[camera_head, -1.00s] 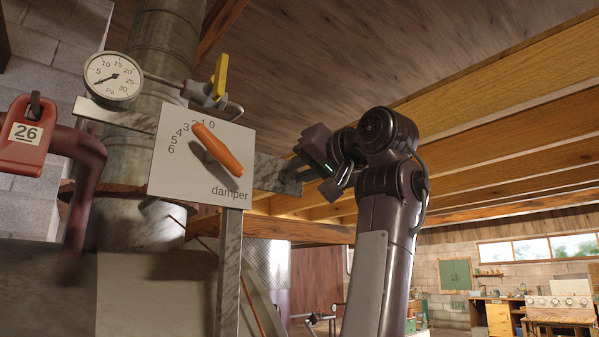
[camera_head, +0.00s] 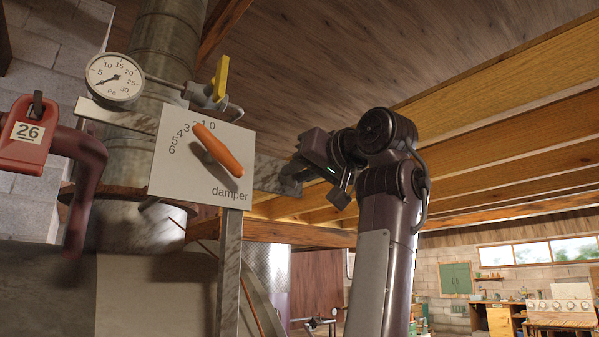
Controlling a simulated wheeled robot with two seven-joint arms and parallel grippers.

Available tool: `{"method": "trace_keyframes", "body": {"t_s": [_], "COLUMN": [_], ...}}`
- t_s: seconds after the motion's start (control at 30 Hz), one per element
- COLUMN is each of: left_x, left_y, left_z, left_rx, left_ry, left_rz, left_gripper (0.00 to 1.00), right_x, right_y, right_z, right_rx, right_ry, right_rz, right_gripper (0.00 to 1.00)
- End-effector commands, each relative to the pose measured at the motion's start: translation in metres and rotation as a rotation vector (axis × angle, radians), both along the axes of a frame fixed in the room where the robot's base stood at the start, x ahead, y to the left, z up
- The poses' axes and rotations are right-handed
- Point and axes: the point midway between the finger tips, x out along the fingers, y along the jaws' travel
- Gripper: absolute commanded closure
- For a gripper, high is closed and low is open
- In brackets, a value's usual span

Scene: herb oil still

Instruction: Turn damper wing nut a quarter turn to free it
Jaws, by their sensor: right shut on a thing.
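The damper plate (camera_head: 168,185) is a pale square with a scale from 0 to 6 and the word "damper". An orange handle (camera_head: 218,150) lies across it, tilted, its upper end near the 1 and 2. My right gripper (camera_head: 299,170) is to the right of the plate, at the end of the grey flat bar (camera_head: 268,172) that runs behind it. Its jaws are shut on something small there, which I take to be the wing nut. The nut itself is hidden by the gripper. My left gripper is out of view.
A pressure gauge (camera_head: 114,78) and a yellow lever (camera_head: 220,78) are above the plate. A red block marked 26 (camera_head: 24,150) hangs at the left beside a dark pipe. Wooden beams (camera_head: 500,105) run overhead at the right. A post (camera_head: 229,270) stands below the plate.

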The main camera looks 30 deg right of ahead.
Motion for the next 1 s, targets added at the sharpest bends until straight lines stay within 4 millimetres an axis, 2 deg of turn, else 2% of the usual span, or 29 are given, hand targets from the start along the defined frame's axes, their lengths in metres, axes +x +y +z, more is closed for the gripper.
{"method": "trace_keyframes", "body": {"t_s": [1.0], "left_x": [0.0], "left_y": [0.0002], "left_z": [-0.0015], "left_rx": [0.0], "left_ry": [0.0], "left_rz": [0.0], "left_gripper": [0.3], "right_x": [-0.0016], "right_y": [-0.0004], "right_z": [0.003], "right_rx": [-0.065], "right_ry": [-0.015], "right_rz": [-0.001], "right_gripper": [1.0]}}
